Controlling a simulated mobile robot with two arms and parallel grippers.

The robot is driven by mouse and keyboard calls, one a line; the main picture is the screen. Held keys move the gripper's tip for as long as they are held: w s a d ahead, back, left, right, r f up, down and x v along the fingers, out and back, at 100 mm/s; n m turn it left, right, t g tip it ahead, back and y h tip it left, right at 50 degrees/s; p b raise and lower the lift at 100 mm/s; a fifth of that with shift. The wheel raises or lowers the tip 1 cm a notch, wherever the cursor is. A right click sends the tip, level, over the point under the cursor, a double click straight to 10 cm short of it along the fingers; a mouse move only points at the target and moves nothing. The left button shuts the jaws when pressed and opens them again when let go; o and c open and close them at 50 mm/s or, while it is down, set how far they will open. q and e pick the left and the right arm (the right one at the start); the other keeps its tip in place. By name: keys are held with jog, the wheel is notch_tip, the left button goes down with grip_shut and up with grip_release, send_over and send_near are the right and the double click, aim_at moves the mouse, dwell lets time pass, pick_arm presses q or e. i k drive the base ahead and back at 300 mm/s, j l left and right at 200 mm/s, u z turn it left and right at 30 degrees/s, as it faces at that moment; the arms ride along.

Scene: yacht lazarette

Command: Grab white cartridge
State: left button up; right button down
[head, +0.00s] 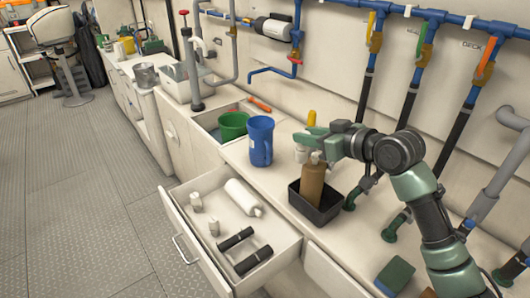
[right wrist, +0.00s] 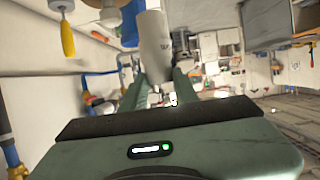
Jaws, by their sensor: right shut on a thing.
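My right gripper (head: 312,141) is over the counter, just behind and above a brown pump bottle. It is shut on a white cylinder, which looks like a white cartridge (head: 301,154). In the right wrist view the white cartridge (right wrist: 153,45) sits between the green fingers (right wrist: 158,95). In the head view the gripper hides part of it, and I cannot tell whether it touches the counter. Another white cylinder (head: 243,197) with a narrow end lies in the open drawer (head: 270,240). My left gripper is not in view.
The brown bottle (head: 312,184) stands in a black tray (head: 328,212). A blue jug (head: 260,140) and a green bucket (head: 232,125) are to the left. The drawer also holds small white pieces and black cylinders (head: 253,260). Pipes (head: 410,95) line the wall.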

aim_at(247, 201)
jog(key=i, duration=0.85)
